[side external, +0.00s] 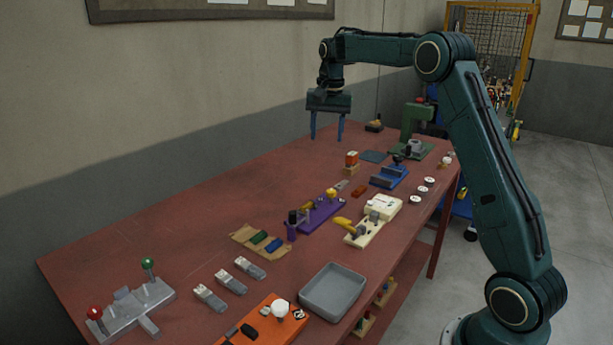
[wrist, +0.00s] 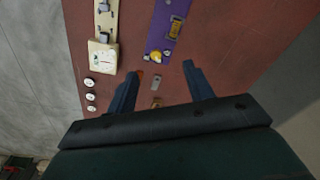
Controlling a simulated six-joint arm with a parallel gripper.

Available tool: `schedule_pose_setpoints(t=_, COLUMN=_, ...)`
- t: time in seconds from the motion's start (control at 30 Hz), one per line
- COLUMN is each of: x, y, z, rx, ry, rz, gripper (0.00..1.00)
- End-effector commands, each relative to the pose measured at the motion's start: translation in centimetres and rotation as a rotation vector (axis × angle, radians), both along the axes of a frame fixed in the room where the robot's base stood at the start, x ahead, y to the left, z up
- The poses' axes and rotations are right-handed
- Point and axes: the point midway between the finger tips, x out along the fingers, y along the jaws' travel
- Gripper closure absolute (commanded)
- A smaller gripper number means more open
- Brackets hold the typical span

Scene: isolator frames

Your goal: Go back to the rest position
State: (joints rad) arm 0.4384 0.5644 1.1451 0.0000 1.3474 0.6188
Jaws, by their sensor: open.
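My gripper (side external: 327,126) is open and empty, with its two blue fingers pointing down, high above the far part of the red-brown table (side external: 190,215). It also shows in the wrist view (wrist: 160,90), where its fingers are spread wide apart with nothing between them but table and small parts well below. My arm reaches across from the right side of the table in the side view.
Below stand a purple fixture (side external: 322,214), a cream fixture (side external: 372,225), a blue fixture (side external: 389,177) and a green press (side external: 415,125). A grey tray (side external: 332,291), an orange board (side external: 262,325) and a grey lever fixture (side external: 130,306) lie nearer. The table's left back area is bare.

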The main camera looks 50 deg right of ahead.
Motion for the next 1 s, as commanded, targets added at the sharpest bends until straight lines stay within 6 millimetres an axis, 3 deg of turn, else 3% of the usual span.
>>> schedule_pose_setpoints(t=0.2, x=-2.7, y=4.4, z=3.3, rx=-0.028, ry=-0.045, rz=0.132, gripper=0.48)
schedule_pose_setpoints(t=0.5, x=-7.4, y=9.8, z=6.2, rx=-0.068, ry=-0.104, rz=0.307, gripper=0.48)
schedule_pose_setpoints(t=1.0, x=-17.1, y=17.2, z=7.4, rx=-0.14, ry=-0.202, rz=0.598, gripper=0.48)
